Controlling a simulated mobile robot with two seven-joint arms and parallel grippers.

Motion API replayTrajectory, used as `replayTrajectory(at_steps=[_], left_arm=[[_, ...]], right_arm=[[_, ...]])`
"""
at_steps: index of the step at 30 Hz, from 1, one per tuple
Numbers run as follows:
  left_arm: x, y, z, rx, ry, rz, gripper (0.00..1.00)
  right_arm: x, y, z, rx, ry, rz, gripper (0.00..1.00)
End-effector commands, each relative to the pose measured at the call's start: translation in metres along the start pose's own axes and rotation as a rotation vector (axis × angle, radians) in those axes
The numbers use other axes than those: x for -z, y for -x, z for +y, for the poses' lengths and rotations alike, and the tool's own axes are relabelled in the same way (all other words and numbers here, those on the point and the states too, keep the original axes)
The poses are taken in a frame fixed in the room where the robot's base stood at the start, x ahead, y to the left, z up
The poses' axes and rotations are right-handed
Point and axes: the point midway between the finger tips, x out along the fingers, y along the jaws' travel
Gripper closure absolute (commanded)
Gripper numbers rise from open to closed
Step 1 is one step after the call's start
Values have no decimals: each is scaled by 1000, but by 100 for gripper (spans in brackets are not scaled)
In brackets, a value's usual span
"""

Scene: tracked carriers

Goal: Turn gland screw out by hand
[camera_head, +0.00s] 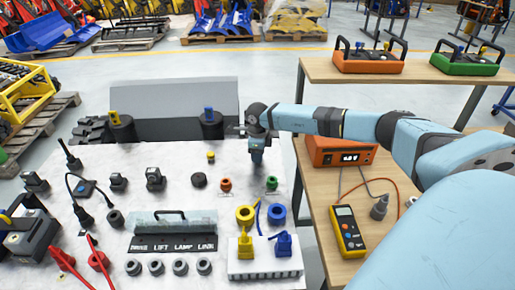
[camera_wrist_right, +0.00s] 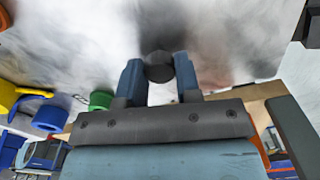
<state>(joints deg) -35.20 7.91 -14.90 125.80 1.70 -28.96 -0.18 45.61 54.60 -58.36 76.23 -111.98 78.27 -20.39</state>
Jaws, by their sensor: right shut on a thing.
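My right gripper (camera_head: 257,158) reaches in from the right over the back right part of the white table. In the right wrist view its two blue fingers (camera_wrist_right: 158,75) are shut on a small dark round piece, which I take for the gland screw (camera_wrist_right: 159,66). Only its dark end shows between the fingertips. In the head view the piece is hidden by the gripper, and I cannot tell what it is seated in. My left gripper is not in view.
A green ring-shaped part (camera_head: 271,184) and an orange one (camera_head: 226,184) stand in front of the right gripper. Yellow (camera_head: 245,215) and blue (camera_head: 277,213) tape rolls lie nearer. A wooden bench (camera_head: 320,215) with an orange instrument (camera_head: 340,151) and a yellow meter (camera_head: 347,231) adjoins on the right.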

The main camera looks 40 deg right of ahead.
Motion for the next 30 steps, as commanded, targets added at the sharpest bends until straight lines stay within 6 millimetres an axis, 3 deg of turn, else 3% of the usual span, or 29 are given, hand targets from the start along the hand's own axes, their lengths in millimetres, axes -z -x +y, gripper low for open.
replayTrajectory(at_steps=[10, 15, 24, 30], left_arm=[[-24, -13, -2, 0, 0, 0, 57], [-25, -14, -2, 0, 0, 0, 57], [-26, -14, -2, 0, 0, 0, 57], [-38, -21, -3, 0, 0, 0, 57]], right_arm=[[0, -2, -1, 3, 527, -1, 86], [0, 0, 0, 2, 623, 0, 86], [0, -1, 0, 2, 648, 0, 86], [0, -3, -1, 2, 921, 0, 86]])
